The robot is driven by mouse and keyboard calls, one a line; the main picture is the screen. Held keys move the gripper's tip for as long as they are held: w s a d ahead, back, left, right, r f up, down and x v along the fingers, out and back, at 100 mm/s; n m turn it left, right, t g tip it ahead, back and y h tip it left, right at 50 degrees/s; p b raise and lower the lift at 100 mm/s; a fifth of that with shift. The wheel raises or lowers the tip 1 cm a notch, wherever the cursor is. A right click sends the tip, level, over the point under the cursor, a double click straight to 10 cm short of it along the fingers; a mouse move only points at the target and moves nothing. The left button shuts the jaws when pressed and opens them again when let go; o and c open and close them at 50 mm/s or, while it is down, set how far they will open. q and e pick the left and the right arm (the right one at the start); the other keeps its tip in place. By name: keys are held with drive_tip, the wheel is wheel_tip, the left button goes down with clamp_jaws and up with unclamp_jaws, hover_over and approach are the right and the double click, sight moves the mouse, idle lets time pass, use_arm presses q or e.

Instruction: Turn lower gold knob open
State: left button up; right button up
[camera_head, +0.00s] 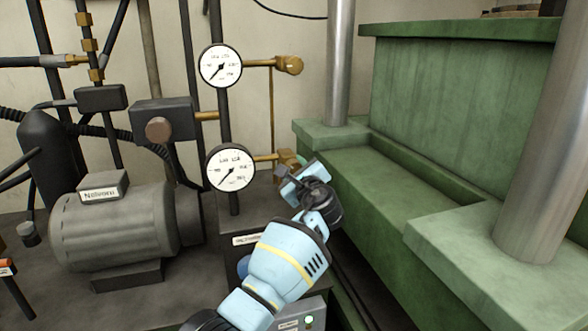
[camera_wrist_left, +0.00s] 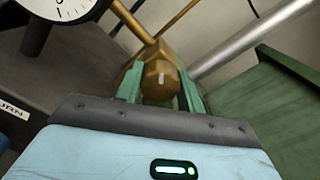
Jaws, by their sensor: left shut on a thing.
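The lower gold knob (camera_head: 287,160) sits at the end of a short brass pipe, right of the lower pressure gauge (camera_head: 231,167). My left gripper (camera_head: 290,172) reaches it in the head view and hides part of it. In the left wrist view the gold knob (camera_wrist_left: 158,78) stands between the two green fingers of my left gripper (camera_wrist_left: 160,92), which are shut on it. A pale mark shows on the knob's front face. My right gripper is not in view.
An upper gold knob (camera_head: 290,65) and upper gauge (camera_head: 220,65) are above. A green press frame (camera_head: 440,190) with steel columns stands close on the right. A grey motor (camera_head: 115,228) and a dark box (camera_head: 163,119) are on the left.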

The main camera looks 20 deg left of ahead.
use_arm(q)
drive_tip(key=n, duration=0.4)
drive_tip(key=shift+n+b, duration=0.35)
drive_tip(key=shift+n, duration=0.05)
drive_tip(key=n+b, duration=0.1)
drive_tip(key=n, duration=0.2)
drive_tip(key=shift+n, duration=0.8)
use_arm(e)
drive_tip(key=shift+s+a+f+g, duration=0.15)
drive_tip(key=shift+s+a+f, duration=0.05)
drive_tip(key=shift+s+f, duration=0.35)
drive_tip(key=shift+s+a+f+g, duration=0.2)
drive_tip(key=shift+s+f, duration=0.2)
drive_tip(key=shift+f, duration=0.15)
use_arm(q)
drive_tip(key=o, duration=1)
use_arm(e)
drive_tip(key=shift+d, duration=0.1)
